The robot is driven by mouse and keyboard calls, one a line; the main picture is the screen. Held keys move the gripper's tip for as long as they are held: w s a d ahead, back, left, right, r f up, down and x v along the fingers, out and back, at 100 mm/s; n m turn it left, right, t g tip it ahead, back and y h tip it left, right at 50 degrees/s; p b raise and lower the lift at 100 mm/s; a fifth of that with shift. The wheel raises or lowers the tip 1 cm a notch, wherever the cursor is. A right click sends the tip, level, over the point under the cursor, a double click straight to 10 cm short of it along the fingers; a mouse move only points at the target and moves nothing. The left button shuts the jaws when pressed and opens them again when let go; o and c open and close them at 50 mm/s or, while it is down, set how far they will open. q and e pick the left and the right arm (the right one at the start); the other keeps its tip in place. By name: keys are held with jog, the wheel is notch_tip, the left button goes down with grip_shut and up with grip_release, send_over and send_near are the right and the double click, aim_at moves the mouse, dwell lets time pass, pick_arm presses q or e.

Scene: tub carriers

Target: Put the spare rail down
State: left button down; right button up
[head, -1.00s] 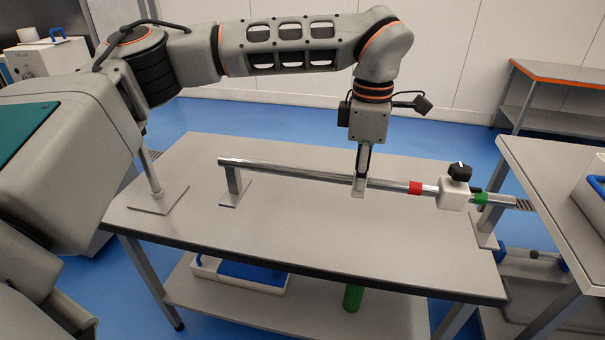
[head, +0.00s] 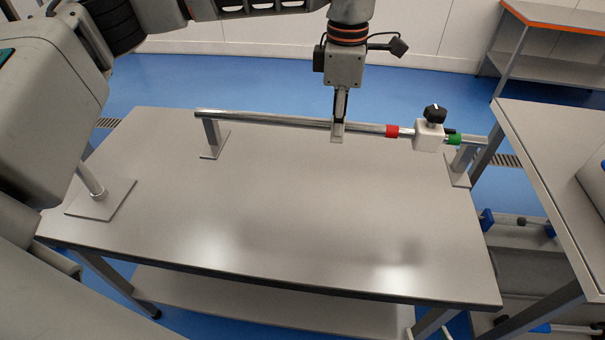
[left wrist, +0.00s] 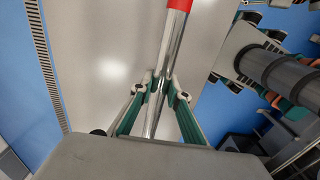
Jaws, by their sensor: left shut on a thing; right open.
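The rail (head: 275,120) is a long shiny metal bar with a red band and a green band towards its right end. A white block (head: 429,135) with a black knob sits on it between the bands. My left gripper (head: 338,131) is shut around the rail near its middle, left of the red band. The left wrist view shows the rail (left wrist: 178,48) between the fingers (left wrist: 160,88). The rail lies across a left post (head: 212,138) and a right post (head: 461,166) on the grey table (head: 300,215); I cannot tell whether it touches both. My right gripper is out of view.
A rod on a flat base plate (head: 100,199) stands at the table's left. A second grey table (head: 555,170) is close on the right, with a rack below it. An orange-edged bench (head: 560,40) stands far right. The table's front and middle are clear.

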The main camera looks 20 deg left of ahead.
pick_arm(q)
notch_tip(320, 180, down, 18)
jog(key=shift+f+p, duration=0.1)
jog(key=shift+p, duration=0.4)
jog(key=c, duration=1.9)
grip_release()
notch_tip(320, 180, up, 12)
jog(key=shift+b, duration=0.55)
jog(key=shift+s, duration=0.1)
